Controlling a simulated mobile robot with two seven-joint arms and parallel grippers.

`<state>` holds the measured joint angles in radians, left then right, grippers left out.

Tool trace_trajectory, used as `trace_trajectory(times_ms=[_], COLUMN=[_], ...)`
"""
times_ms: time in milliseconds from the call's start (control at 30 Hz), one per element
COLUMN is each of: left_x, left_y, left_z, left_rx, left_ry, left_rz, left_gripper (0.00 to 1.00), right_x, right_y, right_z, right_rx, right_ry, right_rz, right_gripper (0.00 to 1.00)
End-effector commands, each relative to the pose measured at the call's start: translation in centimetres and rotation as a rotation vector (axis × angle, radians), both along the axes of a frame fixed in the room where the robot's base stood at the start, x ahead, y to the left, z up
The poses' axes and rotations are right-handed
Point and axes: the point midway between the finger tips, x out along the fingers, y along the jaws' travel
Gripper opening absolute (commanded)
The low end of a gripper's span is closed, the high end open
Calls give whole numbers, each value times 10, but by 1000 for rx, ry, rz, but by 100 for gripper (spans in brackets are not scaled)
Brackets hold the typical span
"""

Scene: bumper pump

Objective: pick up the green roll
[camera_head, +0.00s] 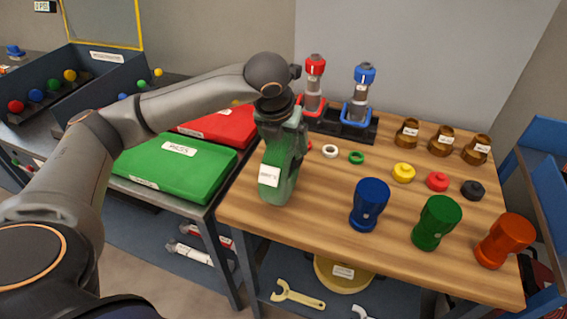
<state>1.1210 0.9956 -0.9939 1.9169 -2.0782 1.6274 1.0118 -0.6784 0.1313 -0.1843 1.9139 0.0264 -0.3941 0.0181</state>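The green roll (436,222) looks like a thick, waisted green piece standing upright on the wooden table, between a blue one (369,204) and an orange one (504,240). My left arm comes in from the left, and its wrist hangs over the table's left part. A grey-green body with a white label (269,176) hangs below the wrist, well left of the green roll and apart from it. My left gripper's fingertips cannot be made out, so I cannot tell whether they are open or shut. My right gripper is not in view.
Small rings and yellow, red and black pieces (437,181) lie behind the rolls. Red and blue assemblies (358,96) stand in a dark holder at the back. Several brown labelled pieces (441,141) stand at the back right. A green case (176,163) lies on the left.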

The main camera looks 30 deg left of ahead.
Motion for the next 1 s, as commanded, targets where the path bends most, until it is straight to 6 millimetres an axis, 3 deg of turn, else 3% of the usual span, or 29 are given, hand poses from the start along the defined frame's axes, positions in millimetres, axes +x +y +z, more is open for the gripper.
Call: trace_trajectory(times_ms=[67,800,1000], left_x=[0,0,0], left_y=[0,0,0], left_z=[0,1,1], left_rx=[0,-1,0], left_ry=[0,-1,-1], left_rz=[0,0,0], left_gripper=[82,0,0], right_x=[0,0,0], right_y=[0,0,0], right_z=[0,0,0], right_rx=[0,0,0], right_ry=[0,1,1], right_rz=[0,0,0], right_gripper=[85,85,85])
